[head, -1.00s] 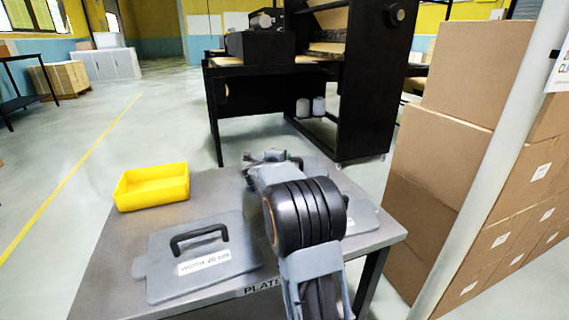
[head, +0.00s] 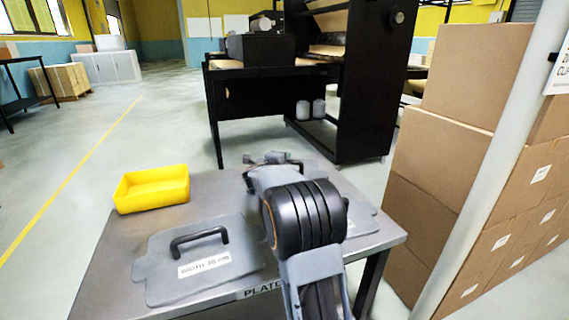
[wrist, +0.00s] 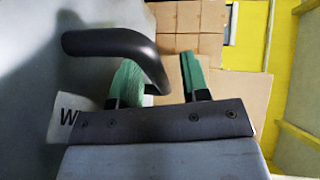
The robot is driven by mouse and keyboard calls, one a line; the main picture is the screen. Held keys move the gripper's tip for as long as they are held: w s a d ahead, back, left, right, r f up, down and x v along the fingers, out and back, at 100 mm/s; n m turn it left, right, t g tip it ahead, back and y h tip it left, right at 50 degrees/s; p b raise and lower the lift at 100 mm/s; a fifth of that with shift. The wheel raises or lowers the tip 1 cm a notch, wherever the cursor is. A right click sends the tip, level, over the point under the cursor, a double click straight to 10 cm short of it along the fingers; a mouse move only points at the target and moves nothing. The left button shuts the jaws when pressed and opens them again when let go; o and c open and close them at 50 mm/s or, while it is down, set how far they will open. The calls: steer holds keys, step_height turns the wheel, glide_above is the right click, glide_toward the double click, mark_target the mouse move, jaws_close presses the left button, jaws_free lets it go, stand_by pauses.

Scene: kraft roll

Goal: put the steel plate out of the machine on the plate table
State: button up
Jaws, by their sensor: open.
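A grey steel plate with a black handle (head: 200,238) and a white width label lies flat on the left of the plate table (head: 225,184). A second grey plate (head: 362,222) lies on the right of the table, mostly hidden behind my arm. My gripper (wrist: 157,62) is open beyond my arm, at the table's far side. In the wrist view its two green fingers stand on either side of the end of a black handle (wrist: 110,43). The handle is not gripped, and I cannot tell whether a finger touches it. Part of a white label (wrist: 66,117) shows below it.
A yellow bin (head: 152,190) stands at the table's back left. The black machine (head: 355,85) stands beyond the table. Stacked cardboard boxes (head: 440,150) and a pale post (head: 495,165) close off the right side. The floor to the left is open.

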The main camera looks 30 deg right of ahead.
steer(key=p+v, duration=0.2)
steer(key=v, duration=1)
steer(key=shift+r, duration=0.1)
